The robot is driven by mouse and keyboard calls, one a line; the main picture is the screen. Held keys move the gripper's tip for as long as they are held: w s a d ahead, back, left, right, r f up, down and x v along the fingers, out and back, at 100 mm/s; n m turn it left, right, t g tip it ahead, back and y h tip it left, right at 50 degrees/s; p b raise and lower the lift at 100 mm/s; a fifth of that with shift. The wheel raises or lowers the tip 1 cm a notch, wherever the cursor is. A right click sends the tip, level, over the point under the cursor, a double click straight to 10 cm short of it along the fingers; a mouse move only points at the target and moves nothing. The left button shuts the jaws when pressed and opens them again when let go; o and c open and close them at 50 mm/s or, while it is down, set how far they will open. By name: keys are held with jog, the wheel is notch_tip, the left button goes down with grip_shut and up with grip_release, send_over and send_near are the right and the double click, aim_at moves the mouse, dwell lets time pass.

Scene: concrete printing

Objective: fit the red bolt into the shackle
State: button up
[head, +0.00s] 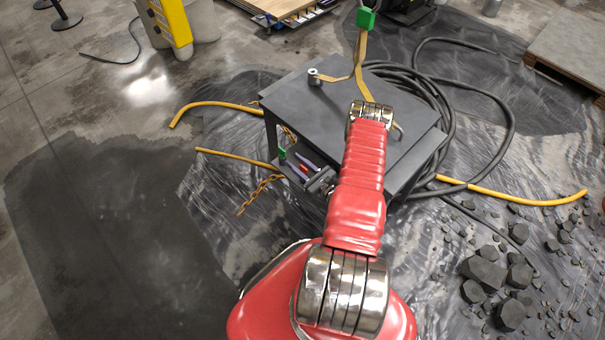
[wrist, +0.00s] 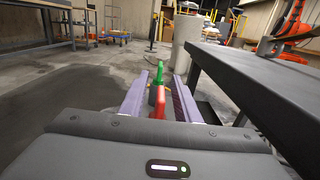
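My gripper (head: 300,165) reaches down beside the left edge of the dark cart, below its top. In the wrist view its two purple fingers (wrist: 158,85) point forward with a narrow gap between them. The red bolt (wrist: 159,106) sits in that gap, near the palm, and the fingers appear shut on it. The green shackle (wrist: 159,74) shows just beyond the bolt, in line with it; in the head view it is a small green patch (head: 282,153) left of the fingers. I cannot tell whether bolt and shackle touch.
The dark cart (head: 290,98) stands close to my gripper; its top edge (wrist: 245,85) runs along the right of the wrist view. An orange chain (head: 260,190) hangs at its left side. A green block (head: 366,18) has yellow straps.

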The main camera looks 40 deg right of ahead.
grip_shut()
jog(key=shift+r, duration=0.15)
dwell(0.5)
notch_tip(320, 180, up, 10)
dwell(0.7)
dwell(0.5)
jog(key=w+a+r+n+y, duration=0.1)
jog(key=w+a+r+y, duration=0.1)
jog(key=a+r, duration=0.4)
jog(key=w+a+r+n+g+y, duration=0.1)
jog(key=a+r, duration=0.4)
jog(key=a, duration=1)
jog(key=w+a+r+n+g+y, duration=0.1)
jog(key=w+a+r+n+y, duration=0.2)
jog(key=a, duration=0.8)
notch_tip(320, 180, up, 4)
jog(key=shift+w+a+f+y, duration=0.15)
jog(key=shift+y, duration=0.95)
